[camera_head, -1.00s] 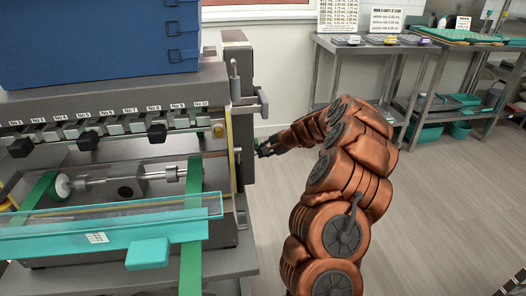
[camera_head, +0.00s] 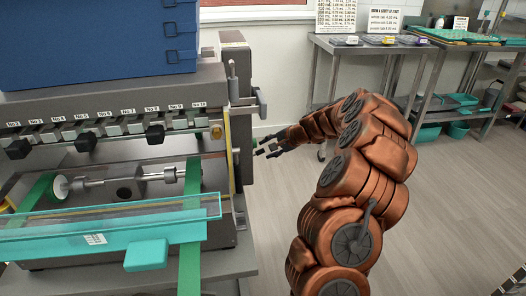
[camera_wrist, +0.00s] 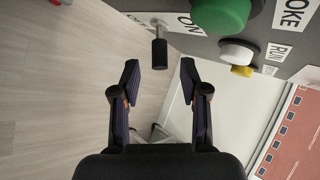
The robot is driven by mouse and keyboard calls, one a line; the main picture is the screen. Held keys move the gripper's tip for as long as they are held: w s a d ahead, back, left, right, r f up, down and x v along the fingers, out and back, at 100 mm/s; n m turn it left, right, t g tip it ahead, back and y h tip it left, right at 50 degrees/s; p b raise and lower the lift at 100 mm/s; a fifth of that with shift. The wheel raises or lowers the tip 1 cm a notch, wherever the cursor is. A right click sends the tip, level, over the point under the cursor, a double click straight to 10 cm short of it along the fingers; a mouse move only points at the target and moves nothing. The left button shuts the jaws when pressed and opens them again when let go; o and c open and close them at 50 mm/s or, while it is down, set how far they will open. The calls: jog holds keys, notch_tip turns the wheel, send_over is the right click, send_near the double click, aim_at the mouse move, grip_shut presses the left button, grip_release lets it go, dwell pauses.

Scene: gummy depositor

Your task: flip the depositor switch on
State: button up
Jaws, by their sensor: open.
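The depositor (camera_head: 120,150) stands at the left in the head view, a grey machine with a row of numbered parts. In the wrist view its panel (camera_wrist: 260,35) shows at the top right. A switch with a black-tipped lever (camera_wrist: 159,50) sticks out of the panel beside a label reading ON. My gripper (camera_head: 262,151) is at the machine's right side in the head view. In the wrist view my gripper (camera_wrist: 160,80) is open and empty, its two fingers to either side of the lever and a little below its tip. I cannot tell whether they touch it.
A large green button (camera_wrist: 222,12), a white button (camera_wrist: 237,52) and a small yellow part (camera_wrist: 242,71) sit on the panel right of the lever. A teal guard (camera_head: 110,238) fronts the machine. Steel tables (camera_head: 370,45) stand behind.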

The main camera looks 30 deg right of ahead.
jog(key=v, duration=0.7)
jog(key=shift+s, duration=0.15)
jog(key=shift+r, duration=0.1)
